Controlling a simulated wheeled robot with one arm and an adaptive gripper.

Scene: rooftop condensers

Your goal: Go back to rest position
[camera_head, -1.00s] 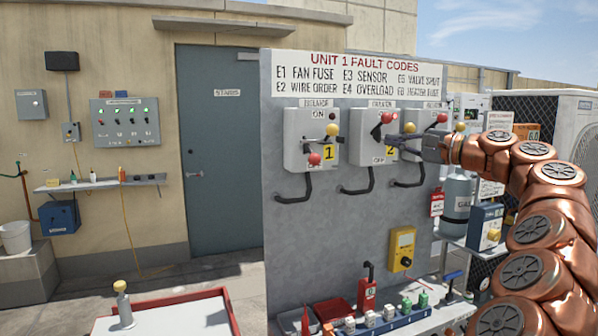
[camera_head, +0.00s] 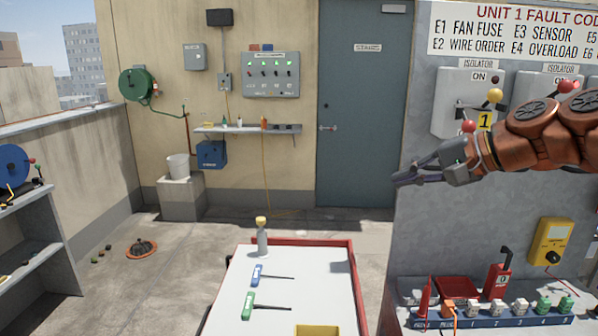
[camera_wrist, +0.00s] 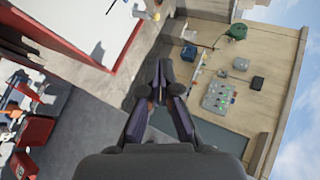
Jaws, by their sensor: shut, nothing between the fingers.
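My gripper (camera_head: 402,180) is in front of the grey fault-code panel (camera_head: 425,225), at the panel's left edge and below the first isolator. Its fingers are together and empty and point left. My copper-coloured arm comes in from the right and covers part of the isolators. In the wrist view my gripper's dark fingers (camera_wrist: 160,72) meet at the tips with nothing between them. The isolator box marked 1 (camera_head: 449,105) shows a red knob and a yellow knob. The second isolator is mostly hidden behind my arm.
A red-edged cart (camera_head: 323,290) with a blue and a green screwdriver stands at the lower middle. A row of plugs and a yellow meter (camera_head: 552,243) are at the lower right. A shelf (camera_head: 35,250) stands at the left. The floor between shelf and cart is mostly open.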

